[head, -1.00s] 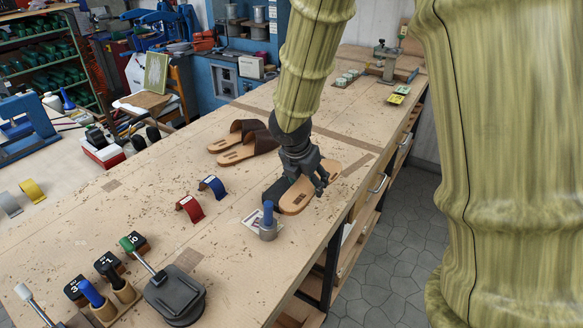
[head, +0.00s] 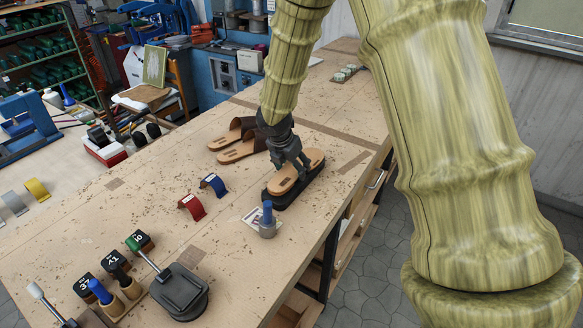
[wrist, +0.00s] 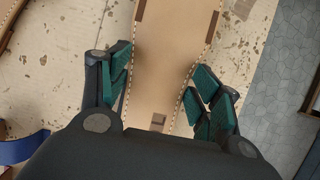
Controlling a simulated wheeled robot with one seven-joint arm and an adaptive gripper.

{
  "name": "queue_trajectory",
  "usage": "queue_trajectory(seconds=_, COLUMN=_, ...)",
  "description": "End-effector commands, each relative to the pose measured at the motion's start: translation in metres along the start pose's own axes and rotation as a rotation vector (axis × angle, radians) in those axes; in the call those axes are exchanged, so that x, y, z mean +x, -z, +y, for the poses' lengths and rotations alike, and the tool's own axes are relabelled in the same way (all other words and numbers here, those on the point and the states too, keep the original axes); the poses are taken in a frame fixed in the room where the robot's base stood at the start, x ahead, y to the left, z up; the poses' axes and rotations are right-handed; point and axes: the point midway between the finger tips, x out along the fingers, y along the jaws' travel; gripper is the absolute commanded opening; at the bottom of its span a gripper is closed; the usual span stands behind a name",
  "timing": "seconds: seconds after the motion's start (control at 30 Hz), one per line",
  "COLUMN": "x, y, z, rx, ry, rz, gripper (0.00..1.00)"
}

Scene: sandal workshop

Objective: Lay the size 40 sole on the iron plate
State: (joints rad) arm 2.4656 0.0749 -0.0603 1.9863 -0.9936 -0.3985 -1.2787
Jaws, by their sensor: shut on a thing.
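The tan sole (head: 314,160) is in my gripper (head: 292,176), lengthwise over a long dark slab that looks like the iron plate (head: 291,196). The sole lies roughly in line with the slab, whose dark edge shows along the near side. I cannot tell whether the two touch. In the wrist view, my gripper (wrist: 158,92) has its green-padded fingers on both sides of the narrow part of the sole (wrist: 172,55). A small dark square mark shows there, but its number is unreadable. The slab is hidden in that view.
A blue-handled tool (head: 267,220) stands close to the slab's near end. Red (head: 192,206) and blue (head: 214,184) straps lie to the left. Brown sandals (head: 237,146) sit behind. A dark block (head: 180,292) and numbered stamps are at front left. The bench edge is on the right.

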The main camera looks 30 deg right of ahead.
Motion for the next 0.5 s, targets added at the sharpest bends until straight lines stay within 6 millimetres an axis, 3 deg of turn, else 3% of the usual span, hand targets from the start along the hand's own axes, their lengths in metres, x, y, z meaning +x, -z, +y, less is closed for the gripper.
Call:
queue_trajectory(seconds=0.17, x=0.012, y=0.005, z=0.0, rx=-0.001, ry=-0.001, rz=0.0, gripper=0.33)
queue_trajectory(seconds=0.5, x=0.015, y=0.006, z=0.0, rx=-0.001, ry=-0.001, rz=-0.001, gripper=0.33)
